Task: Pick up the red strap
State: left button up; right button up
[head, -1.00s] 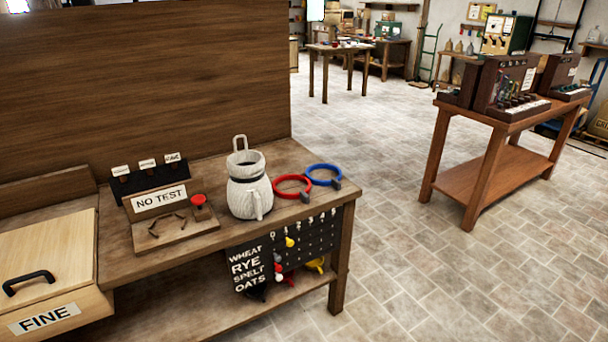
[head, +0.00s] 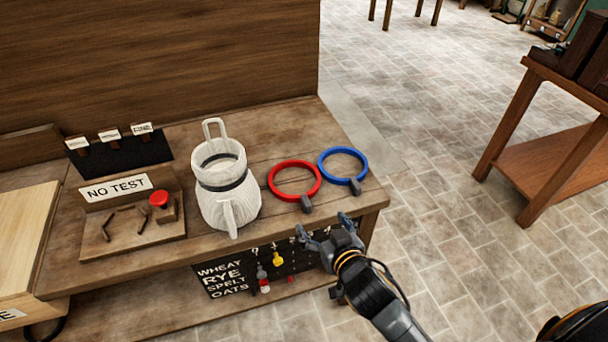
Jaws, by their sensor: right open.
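The red strap (head: 272,179) is a round loop with a dark grey buckle, lying on the wooden bench (head: 110,262) near its right end. A blue strap (head: 364,165) of the same kind lies just to its right. My right gripper (head: 322,228) is open and empty, in front of the bench's front edge, nearer to me than the red strap's buckle and apart from it. My left gripper is out of view.
A white sack-like jug (head: 229,200) with a dark band stands left of the red strap. A NO TEST stand (head: 130,222) with a red button is farther left. A hanging board (head: 225,280) with tags is below the front edge. Another table (head: 565,160) stands at right.

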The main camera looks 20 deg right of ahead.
aim_at(307, 203)
jog(key=x, duration=0.6)
jog(key=shift+a+f, duration=0.1)
jog(key=shift+a, duration=0.05)
jog(key=shift+w+f, duration=0.15)
jog(key=shift+w, duration=0.6)
jog(key=p+x, duration=0.1)
jog(key=x, duration=0.2)
jog(key=shift+w, duration=0.25)
jog(key=shift+w+f, duration=0.3)
jog(key=shift+w, duration=0.2)
jog(key=shift+c, duration=0.6)
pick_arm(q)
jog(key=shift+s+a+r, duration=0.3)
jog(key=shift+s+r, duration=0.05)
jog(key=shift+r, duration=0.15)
pick_arm(e)
jog(key=shift+s, duration=0.1)
jog(key=c, duration=1.1)
jog(key=shift+c, duration=0.2)
